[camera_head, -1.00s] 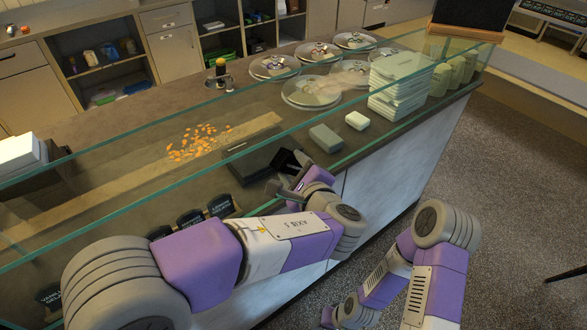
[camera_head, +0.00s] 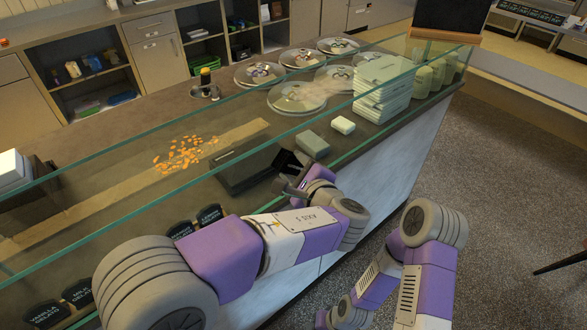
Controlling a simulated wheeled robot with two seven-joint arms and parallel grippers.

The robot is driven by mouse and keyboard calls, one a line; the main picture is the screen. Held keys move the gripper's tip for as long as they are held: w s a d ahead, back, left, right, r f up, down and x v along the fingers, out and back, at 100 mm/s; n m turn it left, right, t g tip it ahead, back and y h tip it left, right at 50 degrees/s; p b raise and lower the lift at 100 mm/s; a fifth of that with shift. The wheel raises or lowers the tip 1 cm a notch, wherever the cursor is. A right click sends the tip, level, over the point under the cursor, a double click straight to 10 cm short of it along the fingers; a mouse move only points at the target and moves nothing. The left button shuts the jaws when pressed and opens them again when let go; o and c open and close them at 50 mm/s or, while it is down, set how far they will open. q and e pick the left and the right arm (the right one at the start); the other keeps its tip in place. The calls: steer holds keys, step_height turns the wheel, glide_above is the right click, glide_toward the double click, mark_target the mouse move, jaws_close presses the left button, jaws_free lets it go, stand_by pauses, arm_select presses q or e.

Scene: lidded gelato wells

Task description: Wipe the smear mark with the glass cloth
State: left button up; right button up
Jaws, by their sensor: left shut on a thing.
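A pale hazy smear mark (camera_head: 308,92) shows in the head view among the plates, seemingly on the glass pane (camera_head: 150,205). My left gripper (camera_head: 288,166) is low over the counter's front part, beside a dark tray-like panel. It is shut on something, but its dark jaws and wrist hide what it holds. I cannot pick out the glass cloth for certain. A grey-green block (camera_head: 312,145) lies just beyond the gripper, and a paler block (camera_head: 342,125) lies farther right. My right arm is folded at the lower right, with its gripper out of view.
The glass guard runs along the counter. Behind it stand several lidded wells (camera_head: 297,97), a stack of white containers (camera_head: 382,90) and pale green tubs (camera_head: 440,75). Orange scraps (camera_head: 182,155) lie on the counter (camera_head: 120,150). A small pot (camera_head: 206,85) stands behind.

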arm_select(q)
steer(key=shift+w+d+p, duration=0.4)
steer(key=shift+w+d, duration=0.5)
steer(key=shift+d, duration=0.25)
steer(key=shift+w+d+p, duration=0.4)
steer(key=shift+w+d, duration=0.1)
steer(key=shift+d, duration=0.2)
steer(key=shift+w+d+p, duration=0.35)
steer(key=shift+w+d, duration=0.15)
steer(key=shift+d, duration=0.2)
steer(key=shift+w+d+p, duration=1)
steer(key=shift+w+d, duration=0.05)
steer(key=shift+d, duration=0.3)
